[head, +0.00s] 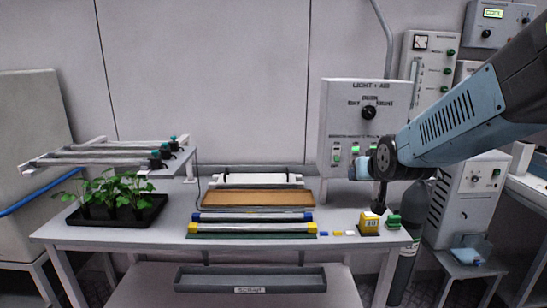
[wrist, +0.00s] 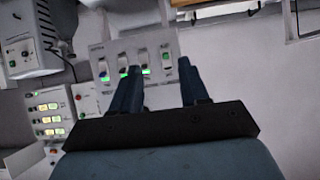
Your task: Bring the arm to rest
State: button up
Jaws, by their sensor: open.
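My arm (head: 450,120) reaches in from the right in the head view, with its wrist end in front of the grey light control box (head: 340,105). In the wrist view my gripper (wrist: 160,80) is open. Its two dark blue fingers stand well apart with nothing between them. Behind the fingers the wrist view shows a switch panel (wrist: 105,68) with green-lit switches. In the head view the fingers are hard to make out against the arm's end.
The table (head: 130,237) holds a black tray of green plants (head: 75,215), a brown tray (head: 258,199), blue- and yellow-ended bars (head: 250,217) and a yellow block (head: 370,221). A rack (head: 105,153) stands at left. A scrap tray (head: 250,290) is below. A grey cylinder stands at right.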

jog(key=s+r+g, duration=0.3)
jog(key=s+g, duration=0.2)
jog(key=s, duration=1.6)
jog(key=shift+s+g, duration=0.25)
jog(key=shift+g, duration=0.15)
jog(key=shift+a, duration=0.15)
jog(key=shift+c, duration=0.2)
